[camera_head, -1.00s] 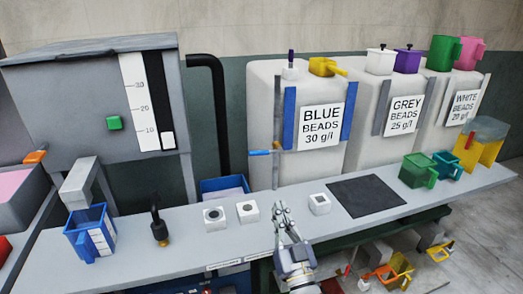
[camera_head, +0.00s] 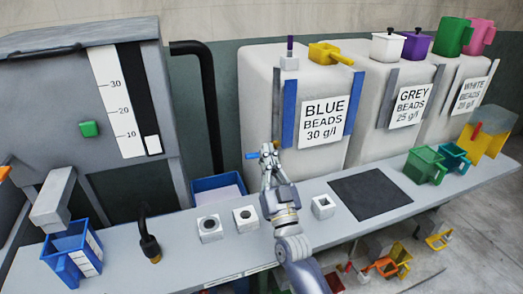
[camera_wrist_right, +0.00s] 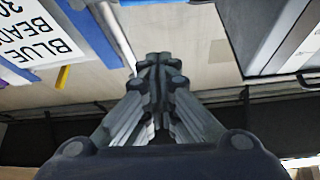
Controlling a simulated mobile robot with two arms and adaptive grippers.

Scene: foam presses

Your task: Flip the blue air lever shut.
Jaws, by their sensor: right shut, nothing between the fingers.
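The blue air lever (camera_head: 251,155) sticks out to the left at the front of the tank labelled BLUE BEADS (camera_head: 318,160). Its handle lies about level; the rest of it is hidden behind my right gripper (camera_head: 268,150). That gripper is shut and empty, its fingertips just right of the visible blue end in the head view. I cannot tell whether they touch the lever. In the right wrist view the closed fingers (camera_wrist_right: 160,62) point away from the camera, and I cannot make out the lever clearly there. My left gripper is not in view.
Small white blocks (camera_head: 209,228) and a black-handled tool (camera_head: 149,240) stand on the grey bench (camera_head: 185,268). A dark mat (camera_head: 370,194) lies right of my arm. A blue jug (camera_head: 72,252) is at left, green (camera_head: 426,167) and teal jugs at right.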

